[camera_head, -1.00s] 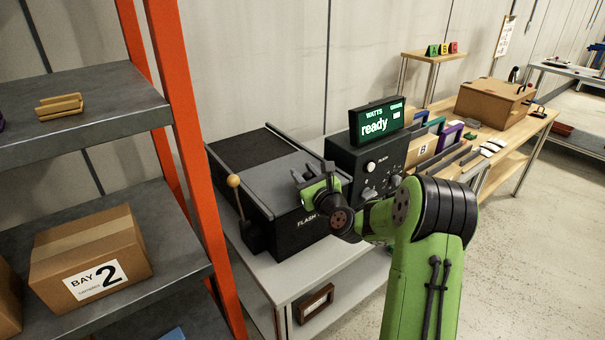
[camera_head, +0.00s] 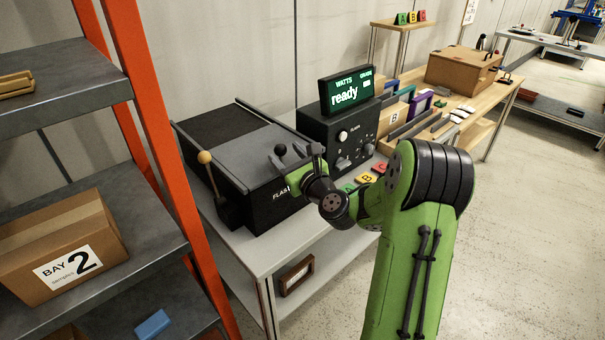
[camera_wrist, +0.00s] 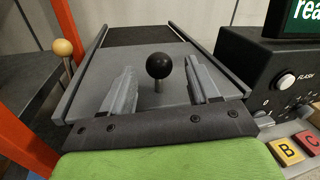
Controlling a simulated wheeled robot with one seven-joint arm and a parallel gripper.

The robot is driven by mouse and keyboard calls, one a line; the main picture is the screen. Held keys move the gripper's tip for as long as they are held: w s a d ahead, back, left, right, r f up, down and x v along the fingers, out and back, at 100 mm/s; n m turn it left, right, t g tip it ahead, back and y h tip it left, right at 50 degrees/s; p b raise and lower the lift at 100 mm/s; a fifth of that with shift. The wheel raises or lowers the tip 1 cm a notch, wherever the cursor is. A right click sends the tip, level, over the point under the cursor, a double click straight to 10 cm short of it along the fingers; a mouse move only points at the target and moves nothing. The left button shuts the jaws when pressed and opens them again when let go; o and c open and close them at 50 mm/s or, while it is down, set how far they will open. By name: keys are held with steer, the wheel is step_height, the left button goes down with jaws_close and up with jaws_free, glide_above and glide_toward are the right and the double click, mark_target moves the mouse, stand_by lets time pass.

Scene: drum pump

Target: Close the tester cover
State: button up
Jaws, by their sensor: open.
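The flash tester is a black box (camera_head: 262,212) on a grey bench, with a flat grey sliding cover (camera_head: 238,155) on top between two dark side rails. The cover lies over the near part, and a dark textured surface (camera_head: 215,133) shows at the far end. A black ball knob (camera_head: 280,149) stands on a short stem on the cover; it also shows in the wrist view (camera_wrist: 159,65). My gripper (camera_head: 293,160) is open over the cover's front. In the wrist view its fingers (camera_wrist: 158,85) stand either side of the knob, with gaps; contact cannot be seen.
A lever with a wooden ball (camera_head: 205,157) stands at the tester's left side. A meter box (camera_head: 345,140) with a "ready" display (camera_head: 347,92) stands to the right. Coloured letter blocks (camera_head: 366,178) lie by it. An orange shelf post (camera_head: 165,150) rises at the left.

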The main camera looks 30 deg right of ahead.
steer(key=s+b, duration=0.2)
steer(key=s, duration=0.8)
steer(key=shift+s, duration=0.25)
